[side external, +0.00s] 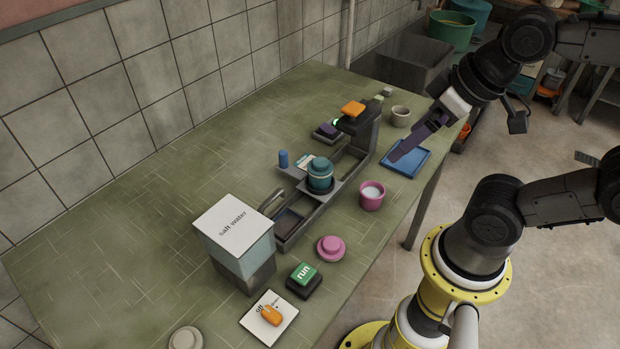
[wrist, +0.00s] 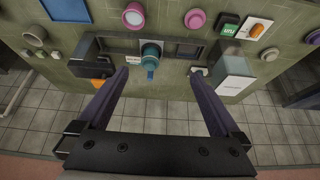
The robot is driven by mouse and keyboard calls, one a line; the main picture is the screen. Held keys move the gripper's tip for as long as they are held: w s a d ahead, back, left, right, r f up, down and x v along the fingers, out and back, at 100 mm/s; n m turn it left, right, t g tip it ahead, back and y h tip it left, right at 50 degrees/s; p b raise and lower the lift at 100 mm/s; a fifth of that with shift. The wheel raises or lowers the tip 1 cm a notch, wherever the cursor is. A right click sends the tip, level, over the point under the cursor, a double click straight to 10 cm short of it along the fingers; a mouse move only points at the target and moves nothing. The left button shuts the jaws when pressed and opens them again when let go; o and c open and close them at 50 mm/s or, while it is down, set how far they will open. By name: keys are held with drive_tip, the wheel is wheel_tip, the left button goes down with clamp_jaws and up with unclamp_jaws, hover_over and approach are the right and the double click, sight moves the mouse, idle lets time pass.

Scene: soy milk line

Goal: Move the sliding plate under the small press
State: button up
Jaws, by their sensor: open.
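The sliding plate (side external: 345,181) sits around the middle of a dark rail and carries a teal lidded jar (side external: 320,174). An upright blue knob (side external: 283,160) stands at its wall side; jar (wrist: 151,51) and knob (wrist: 150,74) also show in the wrist view. The small press (side external: 364,128), with an orange top (side external: 353,108), stands at the rail's far right end, apart from the jar. My gripper (side external: 392,157) is open and empty, in the air near the blue tray. In the wrist view, its fingers (wrist: 158,72) spread either side of the jar and knob, with no contact visible.
A blue tray (side external: 413,163), grey cup (side external: 400,116) and pink cup (side external: 372,195) stand on the near side of the rail. A salt water box (side external: 235,230) stands at its left end. A pink lid (side external: 331,247) and green run button (side external: 303,275) lie nearby. Table behind the rail is mostly clear.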

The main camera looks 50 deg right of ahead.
drive_tip(key=shift+c, duration=1.1)
drive_tip(key=shift+r, duration=0.35)
drive_tip(key=shift+c, duration=1.2)
drive_tip(key=shift+n, duration=0.4)
drive_tip(key=w+r, duration=0.3)
drive_tip(key=shift+r, duration=0.25)
drive_tip(key=shift+c, duration=0.7)
drive_tip(key=w+r, duration=0.3)
drive_tip(key=w, duration=0.2)
drive_tip(key=n+g, duration=0.1)
drive_tip(key=g, duration=0.5)
hover_over(283, 152)
wheel_tip(283, 152, down, 15)
wheel_tip(283, 152, down, 14)
drive_tip(key=shift+r, duration=0.25)
